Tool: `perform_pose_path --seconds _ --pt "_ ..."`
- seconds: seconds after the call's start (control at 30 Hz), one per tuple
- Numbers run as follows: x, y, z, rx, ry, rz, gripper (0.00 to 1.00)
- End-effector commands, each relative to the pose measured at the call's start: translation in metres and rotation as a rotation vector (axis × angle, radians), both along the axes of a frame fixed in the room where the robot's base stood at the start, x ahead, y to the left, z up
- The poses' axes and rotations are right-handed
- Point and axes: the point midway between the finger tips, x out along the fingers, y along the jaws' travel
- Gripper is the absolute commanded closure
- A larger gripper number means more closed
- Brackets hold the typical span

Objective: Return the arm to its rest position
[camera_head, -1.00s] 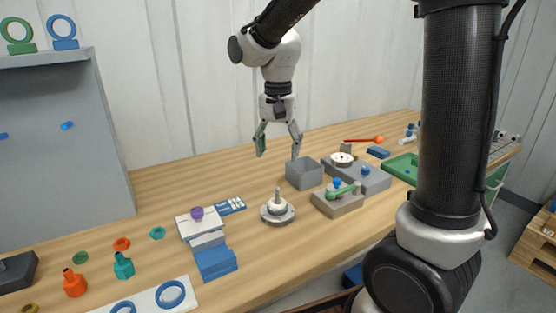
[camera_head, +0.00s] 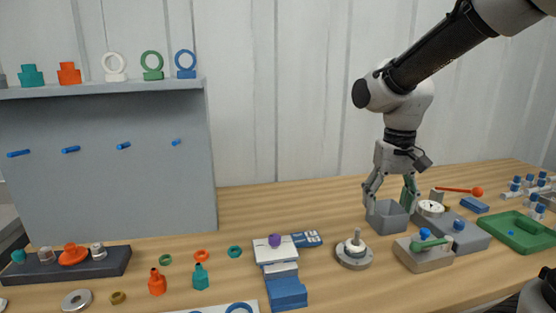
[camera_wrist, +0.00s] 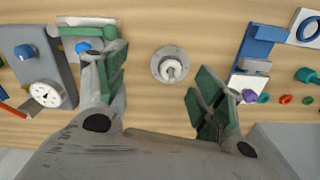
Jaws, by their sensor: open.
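My gripper (camera_head: 391,192) hangs with its fingers pointing down over the back of the wooden table (camera_head: 340,195), by the grey open box (camera_head: 387,218). Its fingers are apart and nothing is between them. In the wrist view my gripper (camera_wrist: 158,95) shows its two green-padded fingers spread wide. A round grey base with a white knob and upright pin (camera_wrist: 170,65) appears beyond them; in the head view this pinned base (camera_head: 354,250) stands left of and in front of the gripper. Whether a fingertip touches the grey box is hard to tell.
A beige block with a green lever (camera_head: 424,250), a grey block with a dial (camera_head: 465,233) and a green tray (camera_head: 520,232) stand at right. A blue-and-white stepped fixture (camera_head: 280,268) is at centre. A grey pegboard with a shelf (camera_head: 110,165) rises at left.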

Motion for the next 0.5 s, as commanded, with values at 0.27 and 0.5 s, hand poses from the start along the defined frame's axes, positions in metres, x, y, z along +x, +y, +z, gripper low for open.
perform_pose_path --seconds 0.27,0.5 --pt "-0.08 -0.063 0.026 0.017 -0.152 0.159 0.31" --pt "-0.132 -0.098 0.041 0.007 -0.311 0.068 0.31"
